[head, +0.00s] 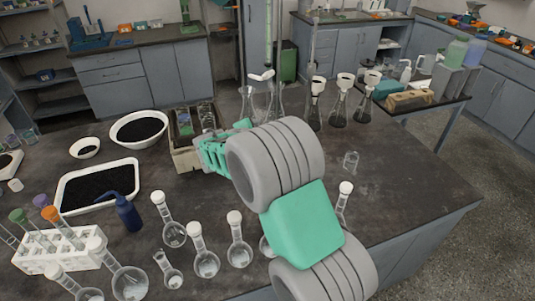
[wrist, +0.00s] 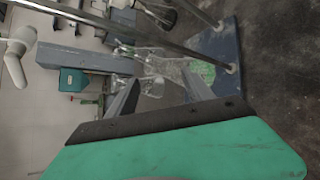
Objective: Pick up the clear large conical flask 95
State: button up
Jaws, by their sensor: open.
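Two clear conical flasks stand near the far edge of the dark bench in the head view, a left one (head: 247,106) and a right one (head: 275,104). I cannot read a label to tell which is number 95. My gripper (wrist: 160,92) is open, and its two grey fingers point toward clear glassware (wrist: 160,70) in the wrist view. That glass shows beyond and between the fingers, with its outline hard to make out. In the head view my arm hides the lower right of the flask area, and my fingertips are not clear.
More conical flasks with white funnels (head: 339,106) stand to the right. A beige box (head: 184,157) of glassware is beside my gripper. Round flasks (head: 206,262) line the near side. A metal stand with rods and a blue base (wrist: 218,55) is close by in the wrist view.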

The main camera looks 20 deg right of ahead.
jog(key=w+d+f+n+t+h, duration=0.1)
jog(key=w+d+n, duration=0.1)
jog(key=n, duration=0.1)
jog(key=w+d+f+n+t+h, duration=0.1)
jog(key=w+f+n+h, duration=0.1)
jog(key=w+n, duration=0.1)
jog(key=w+d+f+n+t+h+b, duration=0.1)
jog(key=w+d+f+n+h, duration=0.1)
jog(key=w+n, duration=0.1)
jog(key=shift+w+d+n, duration=0.15)
jog(key=shift+d+n, duration=0.15)
jog(key=shift+n, duration=0.1)
jog(key=shift+w+d+f, duration=0.15)
jog(key=shift+w+d, duration=0.1)
jog(key=shift+w, duration=0.1)
jog(key=shift+c, duration=0.3)
grip_shut()
dwell(0.4)
